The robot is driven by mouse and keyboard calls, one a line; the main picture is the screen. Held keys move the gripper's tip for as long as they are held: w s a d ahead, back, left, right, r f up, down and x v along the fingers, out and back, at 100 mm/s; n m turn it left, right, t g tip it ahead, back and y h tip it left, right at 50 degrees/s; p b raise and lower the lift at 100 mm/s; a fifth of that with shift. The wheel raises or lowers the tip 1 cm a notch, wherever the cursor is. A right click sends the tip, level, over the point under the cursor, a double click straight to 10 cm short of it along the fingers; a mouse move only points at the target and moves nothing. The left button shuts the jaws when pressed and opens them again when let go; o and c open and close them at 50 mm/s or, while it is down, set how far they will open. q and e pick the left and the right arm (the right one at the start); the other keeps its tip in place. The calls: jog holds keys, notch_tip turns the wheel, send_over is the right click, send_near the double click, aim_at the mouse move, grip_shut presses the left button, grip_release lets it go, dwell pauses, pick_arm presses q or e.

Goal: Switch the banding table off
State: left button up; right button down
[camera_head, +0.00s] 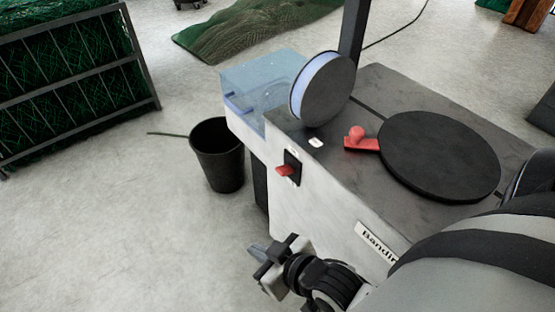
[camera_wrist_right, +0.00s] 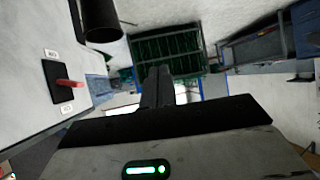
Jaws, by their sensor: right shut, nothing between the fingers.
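The banding table (camera_head: 335,215) stands at the right in the head view, with a dark round turntable (camera_head: 440,155) on top. On its side wall is a black switch plate (camera_head: 292,163) with a red lever (camera_head: 284,170) sticking out. Small pale labels sit above and below the switch. It also shows at the left of the right wrist view, where the red lever (camera_wrist_right: 70,84) points out from the plate; I cannot read which setting it is at. My right gripper (camera_head: 260,252) is shut and empty, below the switch and apart from it. My left gripper is not in view.
A red handle (camera_head: 358,140) lies beside the turntable, and a reel (camera_head: 322,88) stands at the table's back corner near a clear blue box (camera_head: 262,85). A black bin (camera_head: 217,157) stands on the floor close by. Netting in a rack (camera_head: 70,85) is at left.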

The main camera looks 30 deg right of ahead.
jog(key=w+a+r+n+t+y, duration=0.2)
jog(key=w+a+r+n+t, duration=0.15)
jog(key=w+r+n, duration=0.35)
jog(key=w+a+r+n+g+y+b, duration=0.1)
jog(key=a+r+n+g+y, duration=0.5)
jog(key=n, duration=0.9)
jog(key=a+r+n+g+y+b, duration=0.1)
jog(key=a+r+n+g+y, duration=0.6)
jog(key=n, duration=0.9)
jog(key=w+d+f+n+g+h+b, duration=0.1)
jog(key=w+d+f+n+g+h, duration=0.25)
jog(key=d+f+n+h, duration=0.8)
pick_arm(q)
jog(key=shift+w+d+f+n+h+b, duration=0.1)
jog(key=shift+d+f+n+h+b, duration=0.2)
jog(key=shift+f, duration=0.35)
pick_arm(e)
jog(key=w+d+r+h, duration=0.2)
jog(key=d, duration=0.5)
jog(key=w+d+r+n+t+h, duration=0.1)
jog(key=w+d+r+h, duration=0.1)
jog(key=d, duration=0.6)
jog(key=w+d+r+n+t+h, duration=0.1)
jog(key=w+d+r+h, duration=0.1)
jog(key=d+h, duration=0.2)
jog(key=d, duration=0.3)
jog(key=shift+d, duration=0.15)
